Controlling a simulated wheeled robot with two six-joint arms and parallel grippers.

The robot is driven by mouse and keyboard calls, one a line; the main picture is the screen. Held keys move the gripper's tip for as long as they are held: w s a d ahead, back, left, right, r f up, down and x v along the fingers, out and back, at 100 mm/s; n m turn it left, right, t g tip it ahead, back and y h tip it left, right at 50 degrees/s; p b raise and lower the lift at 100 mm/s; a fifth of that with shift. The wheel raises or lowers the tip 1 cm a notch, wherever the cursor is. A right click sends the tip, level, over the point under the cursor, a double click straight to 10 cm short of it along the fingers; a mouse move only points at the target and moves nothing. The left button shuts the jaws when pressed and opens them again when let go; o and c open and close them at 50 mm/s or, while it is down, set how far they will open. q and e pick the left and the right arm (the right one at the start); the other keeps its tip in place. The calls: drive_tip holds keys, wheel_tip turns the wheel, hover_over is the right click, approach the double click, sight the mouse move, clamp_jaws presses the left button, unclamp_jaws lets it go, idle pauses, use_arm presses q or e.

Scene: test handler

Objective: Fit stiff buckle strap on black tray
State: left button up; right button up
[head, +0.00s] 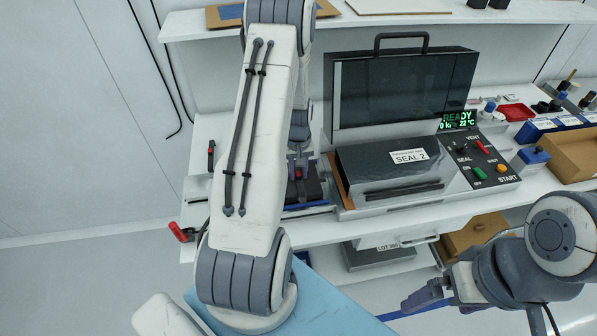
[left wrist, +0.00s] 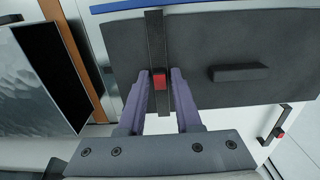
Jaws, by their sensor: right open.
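The black tray (head: 315,190) lies on the bench left of the sealing machine, partly hidden by my left arm in the head view. In the left wrist view the tray (left wrist: 225,40) is a flat dark plate with a raised black bar (left wrist: 240,72) on it. The dark, straight buckle strap (left wrist: 155,35) with its red buckle (left wrist: 159,80) lies across the tray in that view. Whether the strap touches the tray is unclear. My right gripper (head: 415,300) is open and empty at lower right.
The sealing machine (head: 390,165) with raised lid (head: 400,85) stands right of the tray. A brown box (head: 570,150) and small items fill the right side.

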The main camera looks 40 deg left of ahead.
use_arm(q)
drive_tip(key=shift+s+f, duration=0.1)
drive_tip(key=shift+s, duration=0.05)
drive_tip(key=shift+r+p, duration=0.8)
drive_tip(key=shift+r, duration=0.3)
drive_tip(key=o, duration=0.6)
drive_tip(key=shift+c, duration=0.2)
wheel_tip(320, 180, up, 10)
drive_tip(key=b, duration=0.3)
drive_tip(key=shift+r, duration=0.2)
